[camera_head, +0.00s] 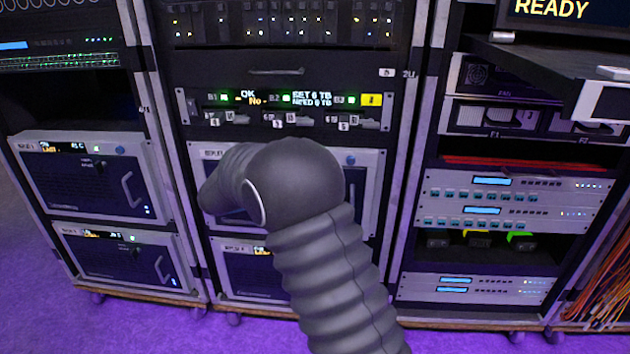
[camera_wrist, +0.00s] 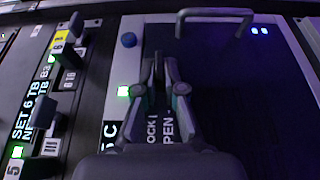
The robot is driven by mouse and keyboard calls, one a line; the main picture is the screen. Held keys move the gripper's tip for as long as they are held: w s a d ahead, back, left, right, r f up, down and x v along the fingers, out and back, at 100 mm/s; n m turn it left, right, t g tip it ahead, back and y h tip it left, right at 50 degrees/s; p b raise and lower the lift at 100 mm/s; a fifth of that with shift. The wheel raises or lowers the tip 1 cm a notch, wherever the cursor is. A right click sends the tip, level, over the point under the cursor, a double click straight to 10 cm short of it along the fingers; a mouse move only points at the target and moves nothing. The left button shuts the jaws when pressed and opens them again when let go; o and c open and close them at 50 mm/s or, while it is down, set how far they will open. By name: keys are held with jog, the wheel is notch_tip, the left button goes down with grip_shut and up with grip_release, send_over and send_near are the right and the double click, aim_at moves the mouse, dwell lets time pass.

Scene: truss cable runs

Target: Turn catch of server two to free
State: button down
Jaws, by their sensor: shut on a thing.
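The server unit my gripper works at has a dark front (camera_wrist: 235,80) in a pale frame, partly printed with lettering like "LOCK" and "OPEN". In the wrist view, my gripper (camera_wrist: 165,62) is in front of it, its fingers close together beside that lettering. It is shut on the catch, which the fingers hide, so its angle cannot be told.
A blue knob (camera_wrist: 128,40) and a grey bar handle (camera_wrist: 215,14) stand out near the fingers. A switch panel (camera_head: 270,108) with small levers sits just above the unit. Another server (camera_head: 232,272) is below. Two similar servers fill the left rack (camera_head: 95,180).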

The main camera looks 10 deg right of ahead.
jog(key=c, duration=1.3)
grip_release()
jog(key=shift+o, duration=0.2)
jog(key=s+a, duration=0.1)
jog(key=a, duration=1.1)
jog(key=shift+f, duration=0.1)
